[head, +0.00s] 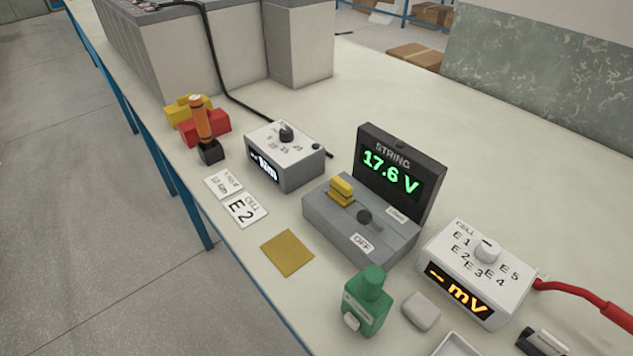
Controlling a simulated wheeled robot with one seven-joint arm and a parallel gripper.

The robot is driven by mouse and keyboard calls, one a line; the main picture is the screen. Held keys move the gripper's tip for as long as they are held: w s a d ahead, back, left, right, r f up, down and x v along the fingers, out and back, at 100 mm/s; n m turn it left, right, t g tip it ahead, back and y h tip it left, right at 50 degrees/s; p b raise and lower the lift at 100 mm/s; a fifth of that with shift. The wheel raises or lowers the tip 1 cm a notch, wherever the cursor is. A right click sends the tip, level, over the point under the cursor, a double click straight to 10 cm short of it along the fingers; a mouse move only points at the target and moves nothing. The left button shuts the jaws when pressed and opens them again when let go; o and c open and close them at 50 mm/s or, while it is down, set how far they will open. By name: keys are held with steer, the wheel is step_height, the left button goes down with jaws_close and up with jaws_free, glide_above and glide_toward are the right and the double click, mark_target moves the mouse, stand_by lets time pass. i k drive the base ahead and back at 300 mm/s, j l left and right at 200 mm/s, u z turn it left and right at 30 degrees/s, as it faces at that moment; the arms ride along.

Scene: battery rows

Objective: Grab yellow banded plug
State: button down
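The box carries a label reading OFF and stands before a black STRING display (391,178) reading 17.6 V. My gripper is not in view, and nothing is seen touching the yellow piece.
A green bottle (366,302) stands in front of the grey box. Meters stand on its left (285,156) and right (478,271). An orange-handled tool (200,121) stands upright near red and yellow blocks (207,127). A yellow square (287,253) lies flat; the back right table is clear.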

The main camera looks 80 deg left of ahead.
mark_target(340, 192)
steer(key=u, duration=1.65)
steer(key=i+j+u, duration=0.35)
steer(key=i+l, duration=0.1)
